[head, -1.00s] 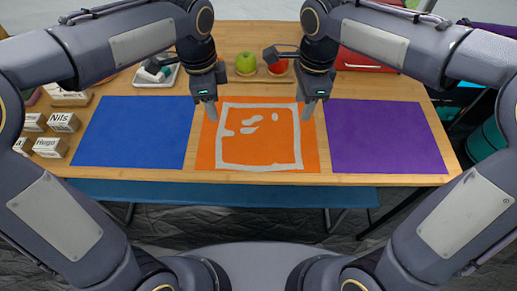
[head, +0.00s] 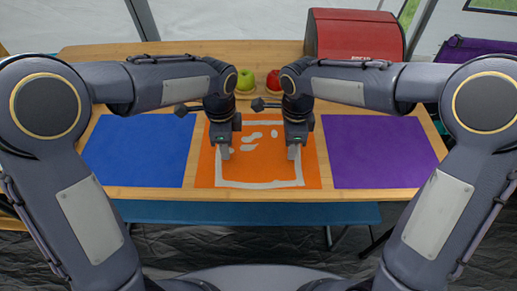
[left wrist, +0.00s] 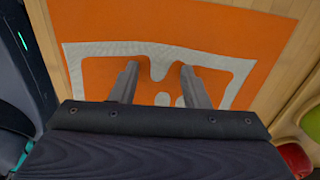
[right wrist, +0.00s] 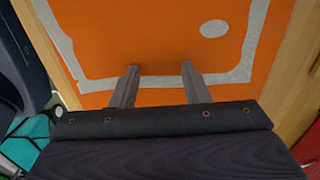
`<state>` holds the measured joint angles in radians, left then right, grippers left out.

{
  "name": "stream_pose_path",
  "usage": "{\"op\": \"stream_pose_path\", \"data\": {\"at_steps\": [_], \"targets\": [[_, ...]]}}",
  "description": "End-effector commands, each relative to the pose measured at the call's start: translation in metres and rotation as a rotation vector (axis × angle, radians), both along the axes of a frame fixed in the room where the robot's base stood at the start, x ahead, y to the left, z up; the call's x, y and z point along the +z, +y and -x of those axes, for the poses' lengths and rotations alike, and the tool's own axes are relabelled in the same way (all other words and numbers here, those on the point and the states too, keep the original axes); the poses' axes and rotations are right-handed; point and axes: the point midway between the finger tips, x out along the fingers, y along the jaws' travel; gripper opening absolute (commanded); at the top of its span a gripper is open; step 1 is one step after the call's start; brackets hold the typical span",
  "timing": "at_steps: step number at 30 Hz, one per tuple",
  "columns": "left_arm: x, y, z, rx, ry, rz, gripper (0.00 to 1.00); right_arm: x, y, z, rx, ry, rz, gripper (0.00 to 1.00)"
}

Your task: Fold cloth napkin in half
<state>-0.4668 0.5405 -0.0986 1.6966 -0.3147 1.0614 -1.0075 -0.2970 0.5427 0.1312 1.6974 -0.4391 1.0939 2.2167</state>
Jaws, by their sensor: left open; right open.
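The napkin (head: 259,185) shows as a grey-white, uneven square outline with several blotches, flat on the orange mat (head: 312,165); I cannot tell whether the orange inside the outline is cloth or mat. My left gripper (head: 224,153) is open and empty over the napkin's left part. My right gripper (head: 294,152) is open and empty over its right border. The left wrist view shows the left fingers (left wrist: 160,67) pointing down at the napkin border (left wrist: 100,50). The right wrist view shows the right fingers (right wrist: 160,67) beside the border (right wrist: 238,74). Contact cannot be told.
A blue mat (head: 138,150) lies to the left and a purple mat (head: 380,150) to the right, both bare. A green apple (head: 246,80) and a red apple (head: 273,78) stand behind my grippers. A red box (head: 355,38) is at the back right.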

Motion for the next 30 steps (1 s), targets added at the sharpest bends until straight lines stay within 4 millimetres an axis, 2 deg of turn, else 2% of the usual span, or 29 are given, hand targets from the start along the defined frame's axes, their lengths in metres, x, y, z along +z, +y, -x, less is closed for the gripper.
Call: {"op": "stream_pose_path", "data": {"at_steps": [9, 27, 30], "targets": [[-0.0034, 0.0001, 0.0000, 0.000, 0.000, 0.000, 0.41, -0.0035, 0.0000, 0.0002, 0.000, 0.001, 0.000, 0.41], [-0.0028, 0.0001, 0.0001, 0.000, 0.000, 0.000, 0.02, -0.0037, -0.0004, 0.0005, 0.000, 0.003, 0.001, 0.02], [-0.0028, 0.0001, 0.0001, 0.000, 0.000, 0.000, 0.00, -0.0038, -0.0004, 0.0005, 0.000, 0.003, 0.001, 0.00]]}}
